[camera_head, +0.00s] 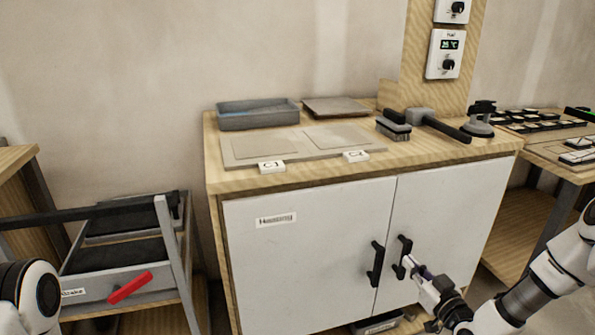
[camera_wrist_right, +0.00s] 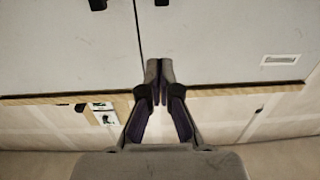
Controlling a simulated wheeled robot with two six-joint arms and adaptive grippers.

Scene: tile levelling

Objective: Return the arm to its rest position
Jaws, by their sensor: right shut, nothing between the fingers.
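My right gripper (camera_head: 418,272) is in front of the cabinet's right door (camera_head: 445,225), at the lower right of the head view, close to the black right door handle (camera_head: 402,257). I cannot tell from the head view whether it touches the handle. In the right wrist view its fingertips (camera_wrist_right: 159,68) are together with nothing between them. Only a white and black part of my left arm shows at the lower left; the left gripper is out of view.
The wooden cabinet (camera_head: 215,175) has both white doors closed. On top are a grey tray (camera_head: 258,122), a board with two tiles, a brush (camera_head: 393,128), a mallet (camera_head: 440,125) and a suction cup (camera_head: 480,118). A cart (camera_head: 120,283) with a red handle (camera_head: 130,287) stands left; another table (camera_head: 560,165) stands right.

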